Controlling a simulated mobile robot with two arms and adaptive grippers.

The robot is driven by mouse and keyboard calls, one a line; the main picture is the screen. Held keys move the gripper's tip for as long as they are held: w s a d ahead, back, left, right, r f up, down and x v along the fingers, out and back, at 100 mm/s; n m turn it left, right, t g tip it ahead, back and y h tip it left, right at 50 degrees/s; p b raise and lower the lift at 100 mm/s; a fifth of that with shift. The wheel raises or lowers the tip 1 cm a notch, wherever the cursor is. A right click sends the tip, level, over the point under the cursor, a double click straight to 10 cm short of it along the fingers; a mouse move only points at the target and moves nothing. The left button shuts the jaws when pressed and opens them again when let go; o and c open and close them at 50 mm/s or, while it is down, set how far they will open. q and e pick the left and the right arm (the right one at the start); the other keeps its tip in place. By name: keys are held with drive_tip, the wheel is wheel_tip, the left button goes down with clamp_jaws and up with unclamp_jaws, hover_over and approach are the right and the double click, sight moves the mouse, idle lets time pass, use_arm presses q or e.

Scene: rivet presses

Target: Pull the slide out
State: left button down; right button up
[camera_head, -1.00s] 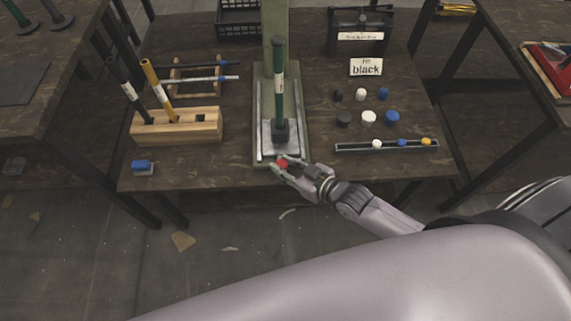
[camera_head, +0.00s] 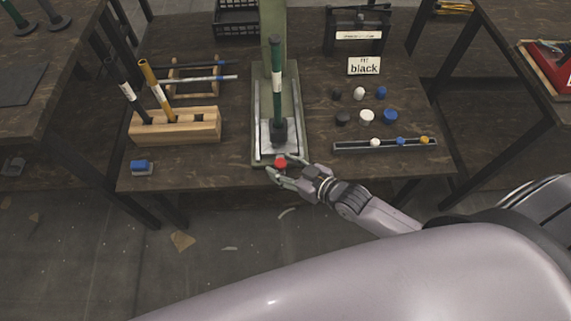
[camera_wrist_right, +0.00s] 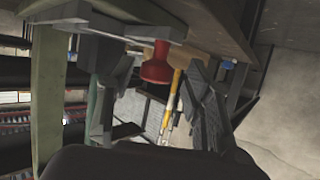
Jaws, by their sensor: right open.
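The green press (camera_head: 290,88) stands in the middle of the table with a green-and-white handled tool upright on its grey slide plate (camera_head: 266,151). A red knob (camera_head: 281,162) sits at the front end of the slide. My right gripper (camera_head: 279,167) is at the knob, with its fingers open on either side of it. In the right wrist view the red knob (camera_wrist_right: 156,66) is between the spread fingers (camera_wrist_right: 150,110), with visible space around it. My left gripper is not in view.
A wooden block (camera_head: 175,126) holding tools stands left of the press. A blue-topped item (camera_head: 141,166) lies at the front left. A narrow tray (camera_head: 385,146), several coloured caps and a "black" sign (camera_head: 364,66) are to the right. The table's front edge is just below the knob.

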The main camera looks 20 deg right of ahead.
drive_tip(key=v, duration=1.2)
